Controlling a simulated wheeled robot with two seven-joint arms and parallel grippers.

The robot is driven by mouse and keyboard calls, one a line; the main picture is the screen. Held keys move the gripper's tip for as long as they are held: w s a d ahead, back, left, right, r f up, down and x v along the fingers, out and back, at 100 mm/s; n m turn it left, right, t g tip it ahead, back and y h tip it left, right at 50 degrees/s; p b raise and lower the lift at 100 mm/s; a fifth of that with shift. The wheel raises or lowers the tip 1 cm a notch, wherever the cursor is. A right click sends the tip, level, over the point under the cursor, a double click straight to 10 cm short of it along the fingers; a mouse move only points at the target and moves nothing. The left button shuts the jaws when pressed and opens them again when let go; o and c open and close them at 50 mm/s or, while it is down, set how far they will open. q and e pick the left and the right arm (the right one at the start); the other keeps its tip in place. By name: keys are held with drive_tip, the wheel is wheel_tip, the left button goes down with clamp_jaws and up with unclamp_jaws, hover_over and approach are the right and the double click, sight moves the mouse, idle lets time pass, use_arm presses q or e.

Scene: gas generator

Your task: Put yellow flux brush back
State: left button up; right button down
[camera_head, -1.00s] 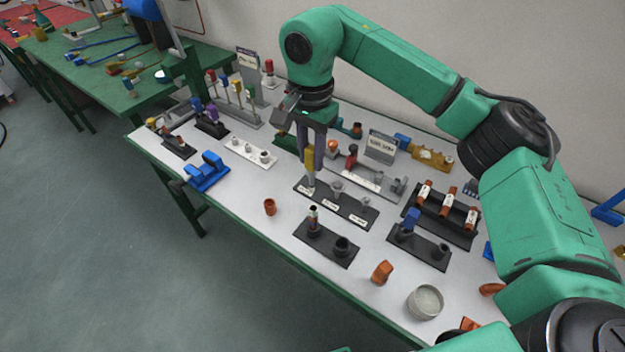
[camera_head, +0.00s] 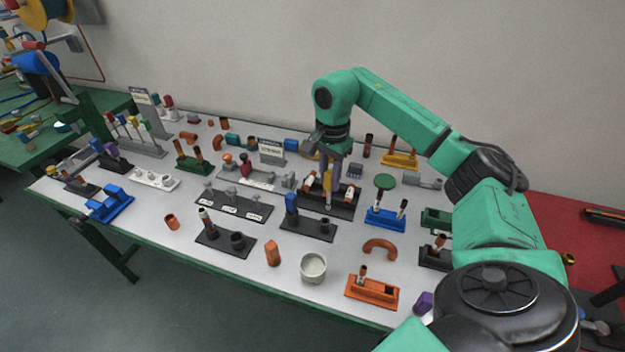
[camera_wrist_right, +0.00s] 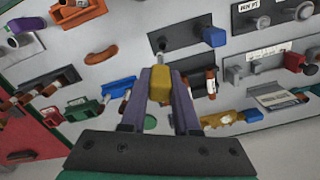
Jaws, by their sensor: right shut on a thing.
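The yellow flux brush (camera_head: 327,177) hangs upright between the fingers of my right gripper (camera_head: 330,160). The gripper is shut on its yellow handle, and the thin tip points down. In the head view it is in front of a black stand (camera_head: 347,212) with orange-and-white tubes; I cannot tell how high above it the tip is. In the right wrist view the yellow handle (camera_wrist_right: 160,84) shows between the two purple-grey fingers (camera_wrist_right: 162,100). A black rack with three grey cups and white labels (camera_head: 232,207) stands to the left, its cups apparently empty. My left gripper is not in view.
A black stand with a blue block (camera_head: 308,229) and another with a tube and cup (camera_head: 222,241) are nearer the front. A blue stand (camera_head: 385,218), white bowl (camera_head: 313,267) and orange stand (camera_head: 371,291) are around. Small gaps of white table lie between them.

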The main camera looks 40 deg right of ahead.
sight(326, 188)
drive_tip(key=shift+w+a+f, duration=0.1)
drive_tip(key=shift+w+a, duration=0.1)
drive_tip(key=shift+w, duration=0.3)
drive_tip(key=shift+p, duration=0.4)
drive_tip(key=f+b, duration=0.3)
drive_tip(key=f, duration=0.1)
drive_tip(key=shift+s, duration=0.2)
drive_tip(key=shift+w+f, duration=0.1)
drive_tip(key=shift+f, duration=0.2)
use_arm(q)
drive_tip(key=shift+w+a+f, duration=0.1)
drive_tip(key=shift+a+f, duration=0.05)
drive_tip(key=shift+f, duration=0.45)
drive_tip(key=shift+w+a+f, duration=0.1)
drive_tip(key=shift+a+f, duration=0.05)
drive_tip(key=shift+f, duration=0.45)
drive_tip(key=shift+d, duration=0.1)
use_arm(e)
drive_tip(key=shift+r, duration=0.1)
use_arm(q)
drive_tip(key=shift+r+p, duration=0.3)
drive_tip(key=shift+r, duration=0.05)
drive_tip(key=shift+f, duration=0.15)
use_arm(e)
drive_tip(key=shift+f, duration=0.2)
